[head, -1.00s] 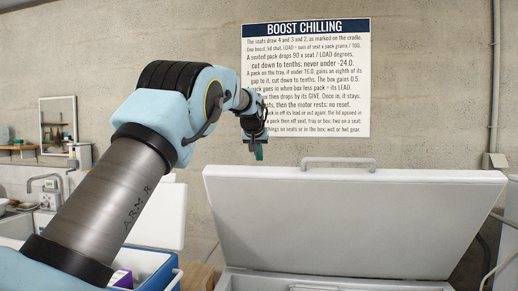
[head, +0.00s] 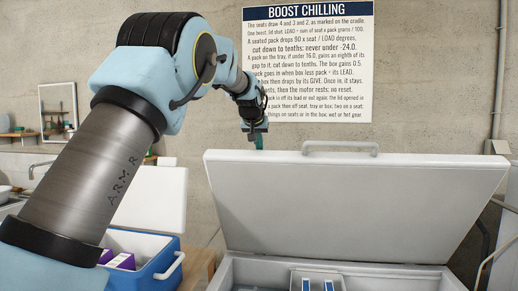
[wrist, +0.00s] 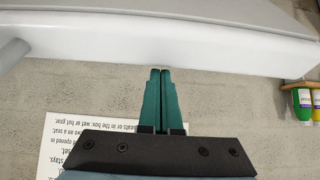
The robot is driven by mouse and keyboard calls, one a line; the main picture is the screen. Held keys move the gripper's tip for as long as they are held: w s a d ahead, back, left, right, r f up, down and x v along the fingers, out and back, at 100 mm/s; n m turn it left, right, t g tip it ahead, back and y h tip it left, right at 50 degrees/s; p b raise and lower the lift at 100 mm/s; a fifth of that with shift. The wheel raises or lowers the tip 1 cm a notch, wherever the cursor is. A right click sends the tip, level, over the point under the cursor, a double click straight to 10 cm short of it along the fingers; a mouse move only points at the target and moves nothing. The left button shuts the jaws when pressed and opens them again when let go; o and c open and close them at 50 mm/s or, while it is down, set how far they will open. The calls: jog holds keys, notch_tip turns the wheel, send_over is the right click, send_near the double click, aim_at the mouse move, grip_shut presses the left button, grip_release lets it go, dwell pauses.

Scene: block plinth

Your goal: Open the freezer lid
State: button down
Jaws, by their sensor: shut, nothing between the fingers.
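The freezer lid (head: 350,205) is a large white panel that stands raised and leans back over the white freezer box (head: 250,270). Its grey bar handle (head: 340,147) is on the top edge. In the wrist view the lid's white edge (wrist: 160,45) crosses the top, with part of the handle (wrist: 12,52) at the left. My gripper (head: 259,142) is above the lid's top edge, left of the handle. In the wrist view my gripper (wrist: 160,72) has its two teal fingers together, with nothing between them. I cannot tell whether the fingertips touch the lid edge.
Inside the freezer are blue-and-white packs (head: 318,284). A blue cooler box (head: 150,262) with its white lid up stands at the left, holding purple-and-white packs (head: 120,260). A printed sign (head: 307,65) hangs on the wall behind. Bottles (wrist: 303,104) show at the wrist view's right.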

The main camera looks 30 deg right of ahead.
jog(key=s+a+f+t+h+b, duration=0.1)
jog(key=s+a+f+b, duration=0.5)
jog(key=b, duration=1.2)
jog(key=s+a, duration=0.1)
jog(key=s, duration=0.1)
jog(key=shift+s+t, duration=0.3)
jog(key=shift+a+r, duration=0.1)
jog(key=w+d+r+p, duration=0.1)
jog(key=p, duration=0.1)
jog(key=w+d+r+p, duration=0.1)
jog(key=r, duration=0.1)
jog(key=shift+w+r+p, duration=0.15)
jog(key=shift+w+p, duration=0.15)
jog(key=shift+p, duration=0.1)
jog(key=b, duration=0.3)
send_near(257, 160)
jog(key=shift+s+a+r, duration=0.35)
jog(key=shift+s+a, duration=0.45)
jog(key=shift+s+a+r, duration=0.4)
jog(key=shift+s+a, duration=0.4)
